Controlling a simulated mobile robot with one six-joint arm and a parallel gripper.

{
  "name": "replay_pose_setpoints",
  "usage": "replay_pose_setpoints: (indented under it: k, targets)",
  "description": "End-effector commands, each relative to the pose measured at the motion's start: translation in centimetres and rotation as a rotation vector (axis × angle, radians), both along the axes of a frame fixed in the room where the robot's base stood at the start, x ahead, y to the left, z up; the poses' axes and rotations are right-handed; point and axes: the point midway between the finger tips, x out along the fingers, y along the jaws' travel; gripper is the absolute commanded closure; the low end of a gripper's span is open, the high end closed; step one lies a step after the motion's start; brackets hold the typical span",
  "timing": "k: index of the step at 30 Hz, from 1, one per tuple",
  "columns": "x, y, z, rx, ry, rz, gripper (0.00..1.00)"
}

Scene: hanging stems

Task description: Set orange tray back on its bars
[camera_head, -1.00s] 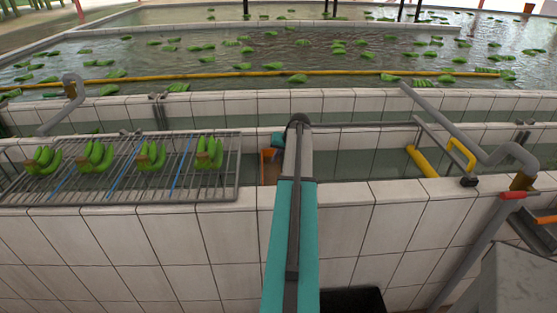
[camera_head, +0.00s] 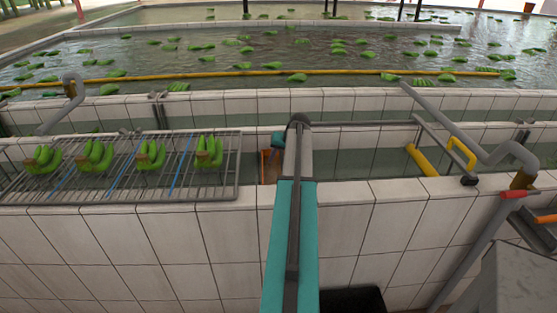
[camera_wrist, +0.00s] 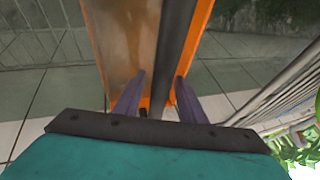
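The orange tray (camera_wrist: 122,45) has a brownish inner face and bright orange edges, with a dark strip along its right side. In the wrist view it runs away from my gripper (camera_wrist: 160,78), whose two fingers lie on either side of its near end and appear shut on it. The exact contact is partly hidden. In the head view a sliver of the tray (camera_head: 267,166) shows steeply tilted just left of my arm, over the water channel. My arm hides the rest of it and the fingers.
A wire rack (camera_head: 225,180) with several green banana bunches (camera_head: 209,151) is at the left on the tiled wall (camera_head: 345,215). Grey pipes (camera_head: 470,140), a yellow handle (camera_head: 461,153) and a yellow tube (camera_head: 421,160) are at the right. Water with floating bananas lies beyond.

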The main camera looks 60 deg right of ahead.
Motion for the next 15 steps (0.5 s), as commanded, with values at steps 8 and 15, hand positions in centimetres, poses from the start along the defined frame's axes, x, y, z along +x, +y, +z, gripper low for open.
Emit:
replay_pose_setpoints:
  k: [8, 15]
  targets:
    - [-0.8, 0.2, 1.4, -0.002, -0.001, -0.001, 0.63]
    - [-2.1, 0.7, 3.9, -0.002, -0.002, -0.001, 0.63]
